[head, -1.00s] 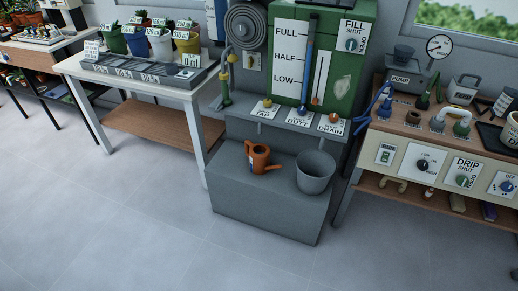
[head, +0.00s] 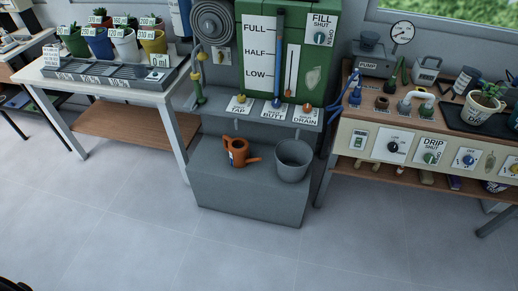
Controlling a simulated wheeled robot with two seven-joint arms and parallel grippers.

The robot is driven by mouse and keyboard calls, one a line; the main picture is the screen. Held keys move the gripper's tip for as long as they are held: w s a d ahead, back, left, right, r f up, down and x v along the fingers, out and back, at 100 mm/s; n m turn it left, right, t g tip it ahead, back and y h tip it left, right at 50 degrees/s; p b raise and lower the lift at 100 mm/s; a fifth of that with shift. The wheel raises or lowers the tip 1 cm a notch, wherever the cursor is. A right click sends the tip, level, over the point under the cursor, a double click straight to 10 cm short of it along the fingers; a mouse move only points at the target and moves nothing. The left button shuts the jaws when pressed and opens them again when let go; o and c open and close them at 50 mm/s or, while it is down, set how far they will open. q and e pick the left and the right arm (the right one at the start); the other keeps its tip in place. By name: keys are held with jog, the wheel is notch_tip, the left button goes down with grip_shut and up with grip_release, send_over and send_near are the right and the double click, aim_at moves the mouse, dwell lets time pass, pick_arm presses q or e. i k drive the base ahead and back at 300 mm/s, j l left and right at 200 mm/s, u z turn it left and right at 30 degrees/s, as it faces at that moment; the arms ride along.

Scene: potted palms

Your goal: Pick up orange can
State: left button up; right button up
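The orange can (head: 237,152) is a small watering can with a spout pointing right. It stands upright on the grey step (head: 248,195) in front of the green tank (head: 290,50). Neither of my grippers is in the head view.
A bench with potted plants and a grey tray (head: 110,77) is at left. A bench with a pump (head: 376,62) and dial panels (head: 430,152) is at right. Tap labels (head: 240,104) line the ledge above the can. The floor (head: 250,255) in front is clear.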

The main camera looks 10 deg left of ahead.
aim_at(237, 148)
jog(key=i+j+z, duration=0.15)
jog(key=j+z, duration=0.2)
jog(key=j, duration=0.65)
jog(key=i+j+z, duration=0.1)
jog(key=j+z, duration=0.25)
jog(key=j, duration=0.6)
